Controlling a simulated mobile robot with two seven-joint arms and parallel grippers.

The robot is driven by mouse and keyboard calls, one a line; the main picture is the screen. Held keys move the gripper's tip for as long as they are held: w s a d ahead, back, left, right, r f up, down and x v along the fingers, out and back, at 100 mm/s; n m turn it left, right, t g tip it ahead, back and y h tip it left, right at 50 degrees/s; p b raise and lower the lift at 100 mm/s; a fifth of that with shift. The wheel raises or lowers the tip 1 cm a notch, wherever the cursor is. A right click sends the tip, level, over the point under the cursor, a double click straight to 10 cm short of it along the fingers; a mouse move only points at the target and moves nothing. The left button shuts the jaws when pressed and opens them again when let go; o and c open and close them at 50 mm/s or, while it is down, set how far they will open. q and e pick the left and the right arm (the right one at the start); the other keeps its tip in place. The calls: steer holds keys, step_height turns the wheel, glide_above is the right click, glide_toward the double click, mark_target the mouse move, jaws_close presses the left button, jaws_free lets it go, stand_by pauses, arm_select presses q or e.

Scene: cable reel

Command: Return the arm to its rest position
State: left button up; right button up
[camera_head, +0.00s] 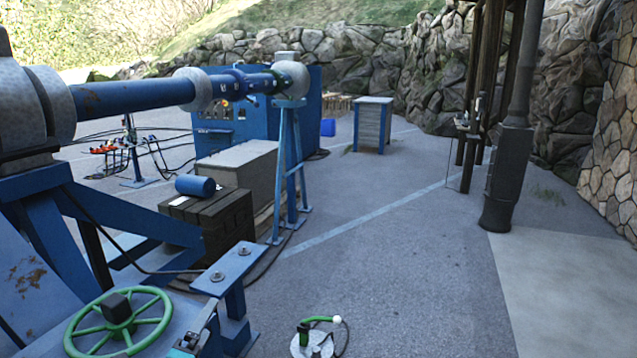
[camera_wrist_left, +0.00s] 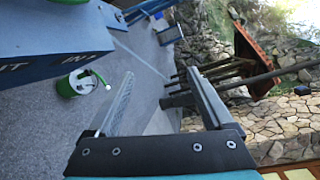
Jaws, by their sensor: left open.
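My left gripper (camera_head: 205,328) shows small at the bottom edge of the head view, right of the green handwheel (camera_head: 118,322). In the left wrist view my left gripper (camera_wrist_left: 160,78) has its two fingers wide apart with nothing between them. Pavement and part of the stone wall show past the fingers. Most of my left arm is hidden in the head view. My right gripper is in neither view.
A large blue shaft (camera_head: 130,96) on a blue stand (camera_head: 288,165) crosses the left. A blue bracket (camera_head: 228,270) rises beside my gripper. A small green-handled can (camera_head: 312,346) stands on the ground. Dark posts (camera_head: 508,150) stand right. The middle pavement is clear.

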arm_select(q)
steer(key=s+d+f+n+g, duration=0.2)
steer(key=s+f+n+g, duration=0.2)
steer(key=s+n, duration=0.45)
steer(key=s+d+f+n+g, duration=0.1)
steer(key=s+f+n+g, duration=0.35)
steer(key=s, duration=0.75)
steer(key=s+d+f+n+g, duration=0.2)
steer(key=s+f+n+g, duration=0.25)
steer(key=s+n, duration=0.4)
steer(key=s+f+m+g+b, duration=0.15)
steer(key=f+b, duration=0.25)
steer(key=f, duration=1.1)
steer(key=s+f+b, duration=0.2)
steer(key=f+b, duration=0.2)
steer(key=f, duration=1.1)
steer(key=s+a+f+b, duration=0.1)
steer(key=s+f+b, duration=0.2)
steer(key=s+f, duration=0.4)
steer(key=s+a+f+g+b, duration=0.1)
steer(key=s+f+b, duration=0.3)
steer(key=s+f, duration=0.4)
step_height(320, 180, down, 4)
steer(key=shift+a+f+y, duration=0.1)
steer(key=shift+a+y, duration=0.25)
steer(key=shift+y, duration=0.05)
